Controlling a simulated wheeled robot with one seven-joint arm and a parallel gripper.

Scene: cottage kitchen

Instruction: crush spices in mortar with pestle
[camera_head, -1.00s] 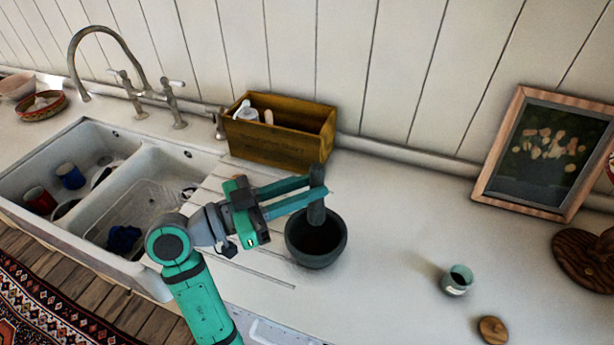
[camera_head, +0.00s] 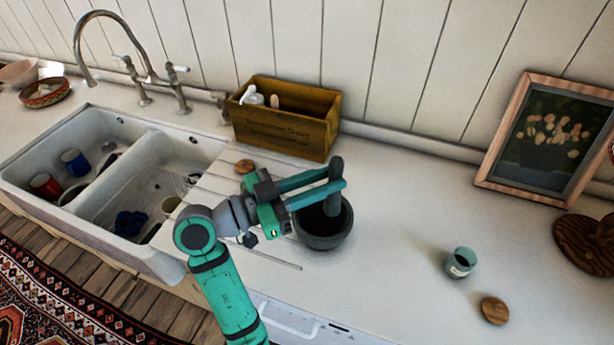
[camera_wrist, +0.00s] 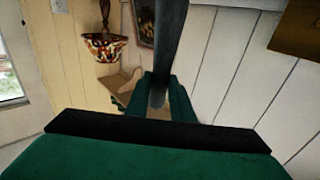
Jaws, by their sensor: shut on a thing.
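A dark grey stone mortar (camera_head: 335,238) stands upright on the white counter, right of the sink. My gripper (camera_head: 337,186) is shut on the dark grey pestle (camera_head: 334,172) just above the mortar's rim. The pestle is near upright, and its lower part is inside the mortar. Whether its tip touches the bottom cannot be seen. The wrist view also shows the pestle (camera_wrist: 165,50) between my fingers. The mortar's contents are too dark to make out. A small open glass jar (camera_head: 460,262) stands to the right, and a round wooden lid (camera_head: 494,310) lies near it.
A wooden box (camera_head: 287,125) with bottles stands behind the mortar against the wall. A double sink (camera_head: 150,150) with cups is at the left. A framed picture (camera_head: 490,150) and a wooden stand (camera_head: 590,250) are at the right. The counter between mortar and jar is clear.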

